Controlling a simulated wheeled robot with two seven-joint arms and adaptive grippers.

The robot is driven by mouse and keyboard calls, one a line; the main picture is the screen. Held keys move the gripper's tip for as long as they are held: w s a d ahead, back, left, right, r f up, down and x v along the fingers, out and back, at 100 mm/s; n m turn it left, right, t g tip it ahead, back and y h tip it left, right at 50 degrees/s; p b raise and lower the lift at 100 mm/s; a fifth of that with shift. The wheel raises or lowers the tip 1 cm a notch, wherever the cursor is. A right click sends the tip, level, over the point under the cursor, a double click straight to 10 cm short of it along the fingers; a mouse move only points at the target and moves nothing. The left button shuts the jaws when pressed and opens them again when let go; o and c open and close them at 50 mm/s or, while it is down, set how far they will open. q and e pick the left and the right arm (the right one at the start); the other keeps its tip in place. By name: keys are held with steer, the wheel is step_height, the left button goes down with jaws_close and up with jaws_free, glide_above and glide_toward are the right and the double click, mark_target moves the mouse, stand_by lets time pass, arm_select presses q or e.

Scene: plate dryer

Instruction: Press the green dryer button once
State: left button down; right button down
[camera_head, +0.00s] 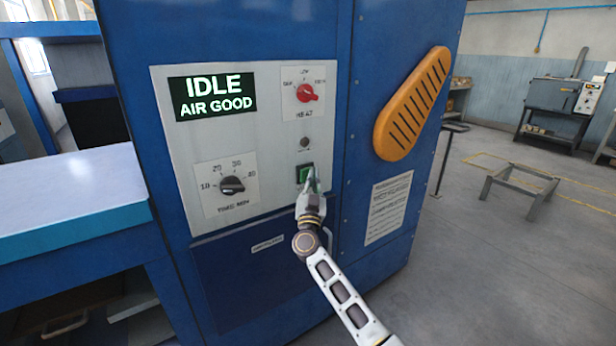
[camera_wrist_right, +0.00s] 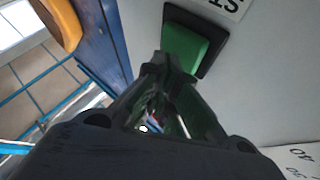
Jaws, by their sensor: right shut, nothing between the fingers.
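The green dryer button (camera_head: 304,172) sits in a black square frame low on the right side of the grey control panel (camera_head: 262,165). In the right wrist view the button (camera_wrist_right: 188,48) is large and close, just past the fingertips. My right gripper (camera_head: 312,184) is shut and empty, with its tips at the lower right of the button in the head view. In the wrist view the gripper (camera_wrist_right: 168,68) overlaps the button's lower edge; I cannot tell whether they touch. The display (camera_head: 212,95) reads IDLE, AIR GOOD. My left gripper is not in view.
A red heat knob (camera_head: 306,93) and a small dark knob (camera_head: 304,143) are above the button. A black time dial (camera_head: 232,185) is at the panel's lower left. An orange slotted cover (camera_head: 412,103) juts out to the right. A blue-edged table (camera_head: 70,195) stands left.

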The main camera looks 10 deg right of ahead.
steer(key=shift+w+a, duration=0.15)
steer(key=shift+w, duration=0.25)
stand_by(0.8)
steer(key=shift+s, duration=0.1)
steer(key=shift+s+d+p, duration=0.3)
steer(key=shift+s+p, duration=0.45)
steer(key=shift+p, duration=0.3)
steer(key=shift+s, duration=0.1)
steer(key=s+p, duration=0.1)
steer(key=s+d+p, duration=0.1)
steer(key=s, duration=0.1)
steer(key=s+p, duration=0.1)
steer(key=p, duration=0.1)
steer(key=shift+s+d, duration=0.3)
steer(key=shift+d, duration=0.1)
steer(key=shift+f, duration=0.15)
stand_by(0.7)
